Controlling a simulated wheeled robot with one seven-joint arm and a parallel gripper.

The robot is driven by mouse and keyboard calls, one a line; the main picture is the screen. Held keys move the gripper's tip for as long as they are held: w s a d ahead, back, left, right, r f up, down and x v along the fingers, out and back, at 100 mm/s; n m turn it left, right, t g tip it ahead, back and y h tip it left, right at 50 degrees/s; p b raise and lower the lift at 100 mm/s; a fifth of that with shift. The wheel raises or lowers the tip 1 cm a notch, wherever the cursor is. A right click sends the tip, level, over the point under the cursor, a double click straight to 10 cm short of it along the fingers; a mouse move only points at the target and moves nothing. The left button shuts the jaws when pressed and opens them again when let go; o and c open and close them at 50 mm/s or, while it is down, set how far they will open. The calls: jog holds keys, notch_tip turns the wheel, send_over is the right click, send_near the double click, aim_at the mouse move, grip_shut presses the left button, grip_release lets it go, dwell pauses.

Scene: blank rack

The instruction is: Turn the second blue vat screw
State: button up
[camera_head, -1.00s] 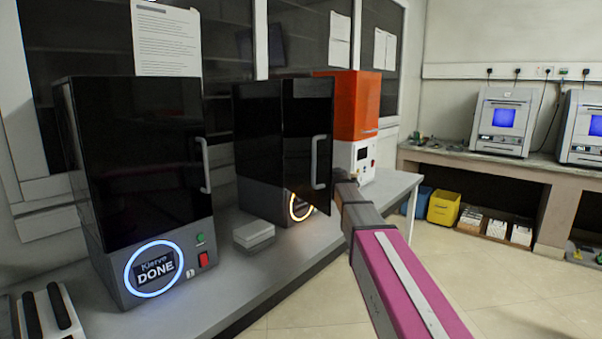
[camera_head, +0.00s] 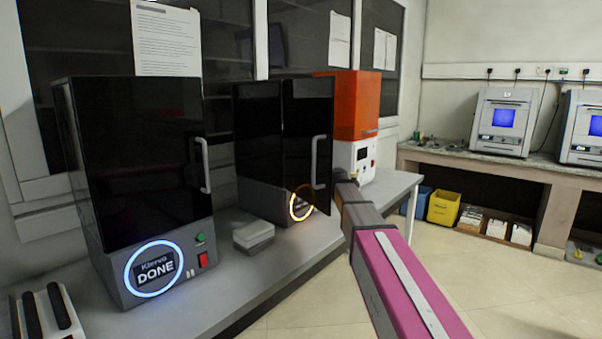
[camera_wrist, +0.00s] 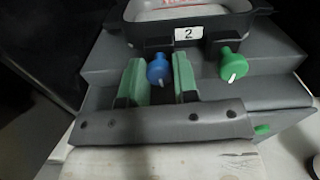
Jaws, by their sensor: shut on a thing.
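In the wrist view a blue vat screw (camera_wrist: 159,70) with a white mark sits under the front of a dark vat (camera_wrist: 190,28) labelled 2. My gripper (camera_wrist: 158,78) has its two green fingers on either side of the blue screw and is shut on it. A green screw (camera_wrist: 233,64) with a white mark is to the right, apart from the fingers. In the head view my arm reaches to the machine with the dark, partly open door (camera_head: 308,140). That door hides my gripper and the screws there.
A second dark machine (camera_head: 135,180) on the left shows DONE in a lit ring. A small grey box (camera_head: 253,235) lies on the bench between the machines. An orange-topped machine (camera_head: 355,105) stands behind my arm. Open floor is at the right.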

jog(key=shift+f, duration=0.1)
jog(key=o, duration=0.9)
jog(key=shift+s+d, duration=0.1)
jog(key=v, duration=1)
jog(key=shift+s+d, duration=0.25)
jog(key=shift+d, duration=0.1)
